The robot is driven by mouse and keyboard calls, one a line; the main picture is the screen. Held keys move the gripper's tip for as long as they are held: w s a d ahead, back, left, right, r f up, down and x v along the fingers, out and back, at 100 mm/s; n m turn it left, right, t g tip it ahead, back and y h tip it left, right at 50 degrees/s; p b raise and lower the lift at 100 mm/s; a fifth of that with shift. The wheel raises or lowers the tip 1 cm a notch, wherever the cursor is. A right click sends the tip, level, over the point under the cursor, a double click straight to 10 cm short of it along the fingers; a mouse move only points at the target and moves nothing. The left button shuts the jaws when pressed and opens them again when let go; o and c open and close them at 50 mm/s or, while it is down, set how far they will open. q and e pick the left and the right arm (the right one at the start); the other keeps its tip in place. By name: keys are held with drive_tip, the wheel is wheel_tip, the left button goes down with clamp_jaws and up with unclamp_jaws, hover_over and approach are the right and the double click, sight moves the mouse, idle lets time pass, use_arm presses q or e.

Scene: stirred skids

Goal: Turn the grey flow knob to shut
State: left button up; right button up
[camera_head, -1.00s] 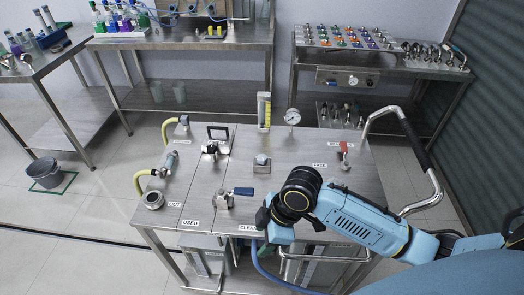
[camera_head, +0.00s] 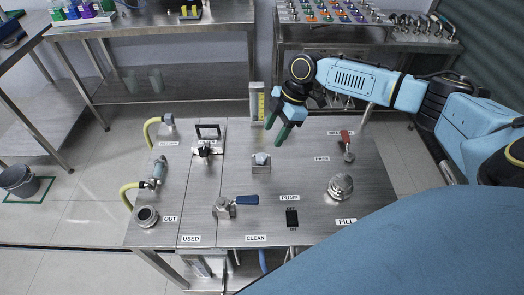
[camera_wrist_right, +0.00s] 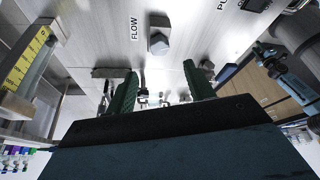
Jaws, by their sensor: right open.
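The grey flow knob (camera_head: 261,159) sits on a small square metal base in the middle of the steel table top. In the right wrist view the knob (camera_wrist_right: 159,40) shows beside the FLOW label, beyond and between the fingers. My right gripper (camera_head: 278,130) is open and empty, with green fingers pointing down. In the head view it hangs behind and slightly right of the knob, apart from it. It also shows in the wrist view (camera_wrist_right: 160,72), its fingers spread wide. My left gripper is out of view.
The yellow-scaled flow gauge (camera_head: 257,103) stands close to the right gripper. A blue-handled valve (camera_head: 236,204), a red-handled valve (camera_head: 347,146), a black-handled clamp (camera_head: 207,142) and a metal fill cap (camera_head: 341,187) stand on the table.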

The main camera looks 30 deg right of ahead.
sight(261, 156)
drive_tip(key=x, duration=0.8)
drive_tip(key=shift+w+a+f, duration=0.1)
drive_tip(key=shift+f, duration=0.3)
drive_tip(key=shift+a+f, duration=0.1)
drive_tip(key=shift+f, duration=0.15)
drive_tip(key=shift+c, duration=0.5)
drive_tip(key=c, duration=0.9)
drive_tip(key=m+p, duration=0.1)
drive_tip(key=p, duration=0.1)
drive_tip(key=m+t+p, duration=0.1)
drive_tip(key=m+p, duration=0.1)
drive_tip(key=shift+r+h, duration=0.25)
drive_tip(key=shift+h, duration=0.05)
drive_tip(key=shift+f+m+t+p, duration=0.1)
drive_tip(key=shift+m+t+p, duration=0.2)
drive_tip(key=shift+m+p, duration=0.3)
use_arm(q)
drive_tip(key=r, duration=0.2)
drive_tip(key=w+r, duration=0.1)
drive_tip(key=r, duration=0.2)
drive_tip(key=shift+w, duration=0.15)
use_arm(e)
drive_tip(key=shift+o, duration=0.2)
drive_tip(key=shift+f+m, duration=0.1)
drive_tip(key=shift+m, duration=0.2)
